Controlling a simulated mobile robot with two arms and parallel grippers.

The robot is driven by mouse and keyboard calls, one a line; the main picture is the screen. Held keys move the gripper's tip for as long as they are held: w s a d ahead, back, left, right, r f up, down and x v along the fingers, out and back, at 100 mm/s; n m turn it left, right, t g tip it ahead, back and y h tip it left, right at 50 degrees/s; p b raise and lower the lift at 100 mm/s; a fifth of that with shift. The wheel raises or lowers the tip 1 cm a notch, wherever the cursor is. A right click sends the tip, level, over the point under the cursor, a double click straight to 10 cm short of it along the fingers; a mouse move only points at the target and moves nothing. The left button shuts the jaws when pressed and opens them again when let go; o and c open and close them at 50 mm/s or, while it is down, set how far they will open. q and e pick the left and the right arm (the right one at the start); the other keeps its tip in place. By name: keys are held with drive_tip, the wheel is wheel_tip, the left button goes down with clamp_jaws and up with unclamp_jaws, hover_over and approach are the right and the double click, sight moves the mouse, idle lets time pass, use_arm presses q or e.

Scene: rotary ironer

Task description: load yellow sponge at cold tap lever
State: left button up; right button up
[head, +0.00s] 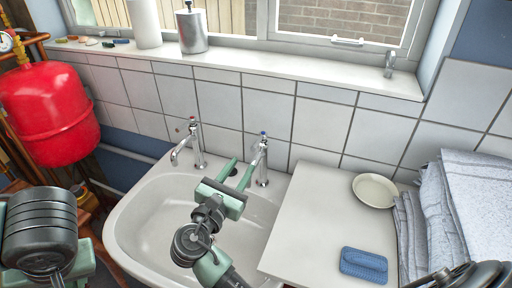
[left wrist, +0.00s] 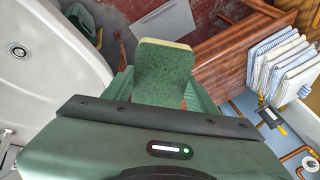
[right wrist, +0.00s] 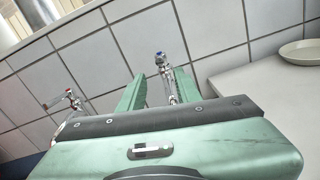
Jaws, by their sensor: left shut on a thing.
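The yellow sponge (left wrist: 166,72) shows its green scouring face and a thin yellow edge. My left gripper (left wrist: 160,88) is shut on it, away from the basin; in the head view only the bulk of that arm's wrist shows at lower left. The cold tap (head: 263,166), with a blue top, stands at the back right of the basin; it also shows in the right wrist view (right wrist: 160,60). My right gripper (head: 246,168) is open over the basin, fingers toward this tap. Its right finger overlaps the tap's spout; I cannot tell whether they touch.
A red-marked tap (head: 196,146) stands left of the cold tap on the white basin (head: 125,225). A red tank (head: 50,112) stands at left.

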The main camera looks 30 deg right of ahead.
sight(255, 144)
drive_tip(key=p+x, duration=0.1)
drive_tip(key=x, duration=0.9)
drive_tip(key=shift+r, duration=0.1)
clamp_jaws()
idle(1.1)
